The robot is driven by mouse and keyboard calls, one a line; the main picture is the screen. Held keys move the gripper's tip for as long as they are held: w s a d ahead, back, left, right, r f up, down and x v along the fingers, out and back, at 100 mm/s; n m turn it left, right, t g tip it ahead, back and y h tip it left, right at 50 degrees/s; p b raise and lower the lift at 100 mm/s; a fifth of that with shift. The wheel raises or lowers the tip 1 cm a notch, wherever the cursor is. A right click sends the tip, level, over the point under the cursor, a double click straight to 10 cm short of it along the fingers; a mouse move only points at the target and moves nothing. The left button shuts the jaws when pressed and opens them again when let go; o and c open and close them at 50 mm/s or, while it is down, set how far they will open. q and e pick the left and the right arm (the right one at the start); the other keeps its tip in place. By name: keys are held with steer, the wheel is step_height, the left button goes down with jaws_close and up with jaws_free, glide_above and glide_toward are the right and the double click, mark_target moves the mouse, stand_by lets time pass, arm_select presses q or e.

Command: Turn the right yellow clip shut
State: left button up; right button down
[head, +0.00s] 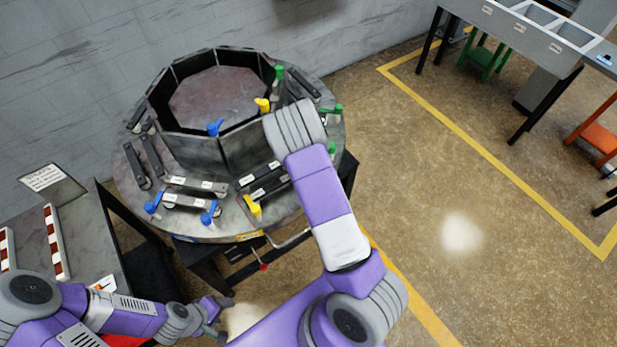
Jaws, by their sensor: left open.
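The round grey furnace (190,150) carries blue, yellow and green clips around its rim. One yellow clip (262,104) stands at the upper edge of the inner ring wall, left of my right arm's wrist. Another yellow clip (252,206) sits low on the front of the outer flange, tilted. I cannot tell from this view how far either is turned. My right arm reaches over the furnace's right side; its gripper is hidden behind its own wrist. My left gripper (226,316) is open and empty, low in front of the furnace and away from the clips.
Blue clips (152,204) and green clips (279,73) stand nearby, with dark flat bars (196,184) on the flange. A grey side table (85,235) with striped bars is at left. A workbench (515,30) stands far right. The floor between is clear.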

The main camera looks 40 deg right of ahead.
steer(key=shift+w+r, duration=0.1)
steer(key=shift+w, duration=0.1)
stand_by(0.3)
steer(key=c, duration=0.8)
jaws_free()
steer(key=shift+s, duration=0.1)
steer(key=r, duration=0.5)
steer(key=r+p, duration=0.1)
steer(key=r, duration=0.1)
steer(key=shift+s+a+r, duration=0.1)
steer(key=shift+a+r, duration=0.1)
steer(key=shift+a, duration=0.05)
